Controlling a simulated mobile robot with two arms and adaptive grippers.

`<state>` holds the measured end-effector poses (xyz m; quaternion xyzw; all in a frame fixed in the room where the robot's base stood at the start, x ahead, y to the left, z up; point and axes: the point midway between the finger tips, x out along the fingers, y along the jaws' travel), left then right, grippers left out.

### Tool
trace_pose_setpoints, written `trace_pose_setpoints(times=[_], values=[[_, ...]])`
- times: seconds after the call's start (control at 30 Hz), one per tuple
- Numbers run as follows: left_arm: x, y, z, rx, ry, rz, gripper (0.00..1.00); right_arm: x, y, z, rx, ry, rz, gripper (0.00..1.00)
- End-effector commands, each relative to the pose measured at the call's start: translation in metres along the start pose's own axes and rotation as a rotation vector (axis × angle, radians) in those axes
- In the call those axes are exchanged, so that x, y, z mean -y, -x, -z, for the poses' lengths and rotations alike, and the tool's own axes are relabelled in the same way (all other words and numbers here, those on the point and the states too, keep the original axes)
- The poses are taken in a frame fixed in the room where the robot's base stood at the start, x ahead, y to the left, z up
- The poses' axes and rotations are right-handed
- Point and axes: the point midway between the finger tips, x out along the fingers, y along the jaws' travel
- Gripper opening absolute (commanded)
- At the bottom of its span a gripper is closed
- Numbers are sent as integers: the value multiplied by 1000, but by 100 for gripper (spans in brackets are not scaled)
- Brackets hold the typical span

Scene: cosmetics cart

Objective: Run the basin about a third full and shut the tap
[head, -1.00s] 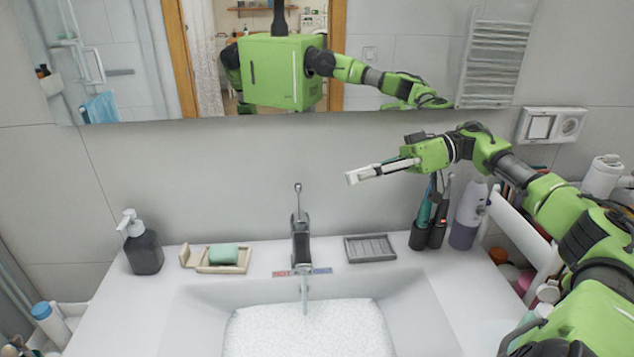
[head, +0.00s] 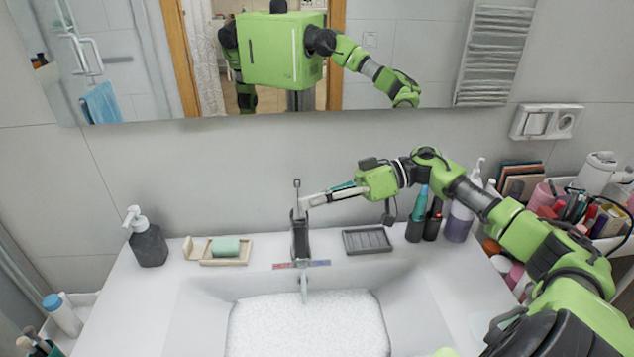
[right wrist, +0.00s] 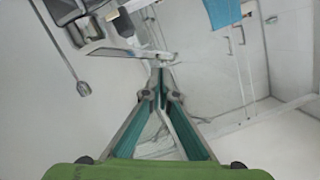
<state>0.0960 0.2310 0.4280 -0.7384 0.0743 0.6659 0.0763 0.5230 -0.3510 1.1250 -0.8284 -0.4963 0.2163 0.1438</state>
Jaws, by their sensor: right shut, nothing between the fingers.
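The tap (head: 300,238) stands behind the basin (head: 405,310). Its thin lever (head: 297,190) points up, and a stream of water (head: 304,291) falls from the spout. Pale, speckled water (head: 300,325) covers the basin floor; its exact depth is hard to judge. My right gripper (head: 303,203) is shut and empty, its tips just right of the lever's lower part; whether they touch cannot be told. In the right wrist view the shut fingertips (right wrist: 160,72) show, with what looks like the lever's round end (right wrist: 84,88) to their left. My left gripper is not in view.
A soap dish with green soap (head: 226,247) and a dark pump bottle (head: 148,240) stand left of the tap. A grey ribbed tray (head: 367,240) lies below my right forearm. Cups and a bottle (head: 459,222) stand close under the arm. A mirror hangs above.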

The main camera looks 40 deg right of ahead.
Motion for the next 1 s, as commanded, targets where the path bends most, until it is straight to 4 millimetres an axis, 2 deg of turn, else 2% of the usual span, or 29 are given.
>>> trace_pose_setpoints(times=[0.17, 0.57, 0.9, 1.0], values=[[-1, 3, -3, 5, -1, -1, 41, 0, -2, -7, 0, -1, 0, 0], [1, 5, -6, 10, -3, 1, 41, 1, -2, -9, 1, 16, -4, 0], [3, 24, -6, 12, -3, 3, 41, 6, -7, -32, 3, 240, -61, 0], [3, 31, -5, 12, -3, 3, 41, 6, -9, -38, 2, 259, -65, 0]])
